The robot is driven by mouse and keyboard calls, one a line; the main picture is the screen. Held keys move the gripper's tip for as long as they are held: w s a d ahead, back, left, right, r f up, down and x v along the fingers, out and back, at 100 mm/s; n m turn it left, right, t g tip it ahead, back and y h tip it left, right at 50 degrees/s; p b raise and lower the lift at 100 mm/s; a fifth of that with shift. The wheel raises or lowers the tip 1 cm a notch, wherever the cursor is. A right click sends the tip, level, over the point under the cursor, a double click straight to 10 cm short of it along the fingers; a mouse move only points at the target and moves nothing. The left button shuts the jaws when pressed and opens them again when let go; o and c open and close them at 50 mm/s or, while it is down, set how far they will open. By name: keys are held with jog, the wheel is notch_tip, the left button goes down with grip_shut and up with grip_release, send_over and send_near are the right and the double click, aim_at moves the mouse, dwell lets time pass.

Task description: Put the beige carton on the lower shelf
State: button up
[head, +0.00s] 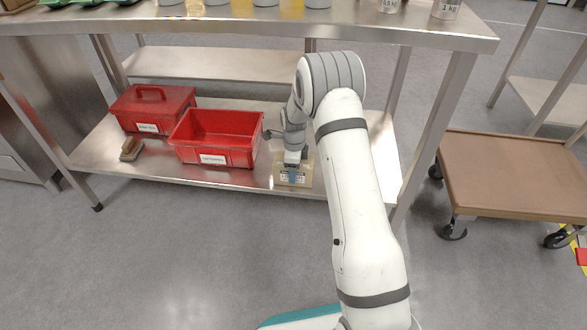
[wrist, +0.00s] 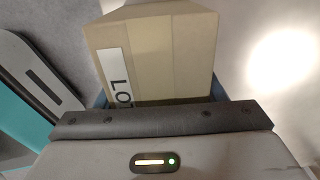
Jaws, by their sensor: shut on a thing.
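The beige carton (head: 293,177) is at the front of the lower shelf (head: 222,177), right of the open red bin. My gripper (head: 295,160) is shut on it from above. In the wrist view the carton (wrist: 155,55) fills the space between the fingers, with part of a white label showing. In the head view the carton appears upright and at shelf level, but I cannot tell whether its base touches the shelf. My arm hides the right part of the shelf.
An open red bin (head: 217,136), a lidded red box (head: 152,108) and a small brush (head: 131,149) are on the lower shelf to the left. The steel tabletop (head: 240,25) lies above. A brown-topped trolley (head: 515,175) stands at the right.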

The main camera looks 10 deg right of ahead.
jog(key=o, duration=1.5)
jog(key=shift+r+p, duration=0.3)
jog(key=shift+r, duration=0.2)
jog(key=r+p, duration=0.1)
jog(key=r, duration=0.1)
jog(key=r+p, duration=0.1)
jog(key=r, duration=0.2)
jog(key=r+p, duration=0.1)
jog(key=r, duration=0.1)
jog(key=shift+s+r, duration=0.25)
jog(key=shift+r, duration=0.15)
jog(key=s+r+n, duration=0.8)
jog(key=s+r, duration=0.2)
jog(key=r, duration=0.2)
jog(key=s+r+n, duration=0.2)
jog(key=s+n, duration=0.2)
jog(key=s, duration=0.4)
jog(key=s+d+r+n, duration=0.1)
jog(key=s+r+n, duration=0.2)
jog(key=s+n, duration=0.2)
jog(key=s+r+n+t, duration=0.1)
jog(key=s+n, duration=0.3)
jog(key=s, duration=0.7)
jog(key=shift+s+d+r+n, duration=0.25)
jog(key=shift+s+r+n, duration=0.05)
jog(key=shift+r, duration=0.6)
